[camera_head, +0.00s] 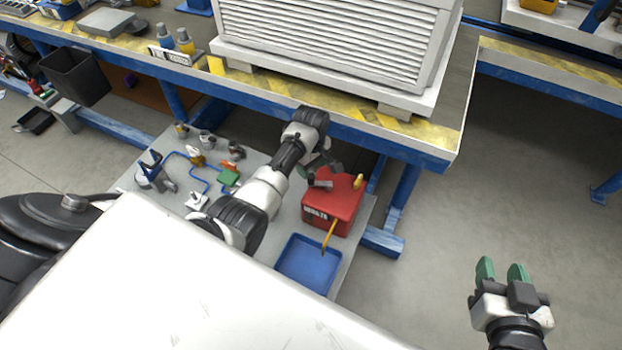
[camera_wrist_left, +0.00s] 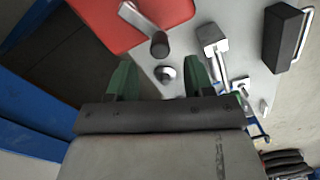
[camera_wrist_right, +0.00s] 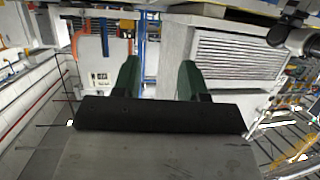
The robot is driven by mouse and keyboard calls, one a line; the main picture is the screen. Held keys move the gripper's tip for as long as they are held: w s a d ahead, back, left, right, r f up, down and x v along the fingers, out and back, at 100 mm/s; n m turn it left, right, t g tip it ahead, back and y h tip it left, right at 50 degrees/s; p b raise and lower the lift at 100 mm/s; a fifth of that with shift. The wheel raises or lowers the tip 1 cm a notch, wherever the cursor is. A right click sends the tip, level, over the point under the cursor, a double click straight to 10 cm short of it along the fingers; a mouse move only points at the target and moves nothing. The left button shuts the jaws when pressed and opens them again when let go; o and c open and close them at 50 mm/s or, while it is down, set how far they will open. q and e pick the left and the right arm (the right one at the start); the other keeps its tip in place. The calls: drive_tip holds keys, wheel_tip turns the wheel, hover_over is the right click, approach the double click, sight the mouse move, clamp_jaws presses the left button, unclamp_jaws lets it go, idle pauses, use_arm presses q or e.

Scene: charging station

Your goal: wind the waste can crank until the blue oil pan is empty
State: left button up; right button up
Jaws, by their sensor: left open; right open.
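The red waste can (camera_head: 332,208) stands on a grey low shelf under the workbench. Its crank, with a dark handle (camera_head: 320,184), is on the side facing my left gripper. The blue oil pan (camera_head: 308,264) lies in front of the can, with an orange tube (camera_head: 328,237) running into it; its oil level cannot be told. My left gripper (camera_head: 318,162) is open and partly hidden beside the can. In the left wrist view, the crank handle (camera_wrist_left: 160,46) lies just beyond and between the open fingers, not gripped. My right gripper (camera_head: 502,270) is open and empty over the floor at right.
The workbench edge (camera_head: 420,145) overhangs the shelf close to my left wrist. Blue tubing and small fittings (camera_head: 205,172) lie on the shelf's left part. A blue bench leg (camera_head: 400,200) stands right of the can. The floor (camera_head: 540,170) at right is clear.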

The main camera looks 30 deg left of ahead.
sight(311, 175)
use_arm(q)
wheel_tip(311, 175, down, 5)
drive_tip(key=shift+r+b, duration=0.1)
drive_tip(key=shift+b, duration=1.05)
drive_tip(key=shift+f, duration=0.55)
use_arm(e)
wheel_tip(311, 175, up, 9)
drive_tip(key=a+t+y, duration=0.1)
drive_tip(key=t+y, duration=0.2)
drive_tip(key=t, duration=0.5)
drive_tip(key=shift+w+a, duration=0.25)
drive_tip(key=shift+a, duration=0.15)
drive_tip(key=shift+r, duration=0.1)
use_arm(q)
drive_tip(key=c, duration=0.9)
drive_tip(key=shift+w+a, duration=0.1)
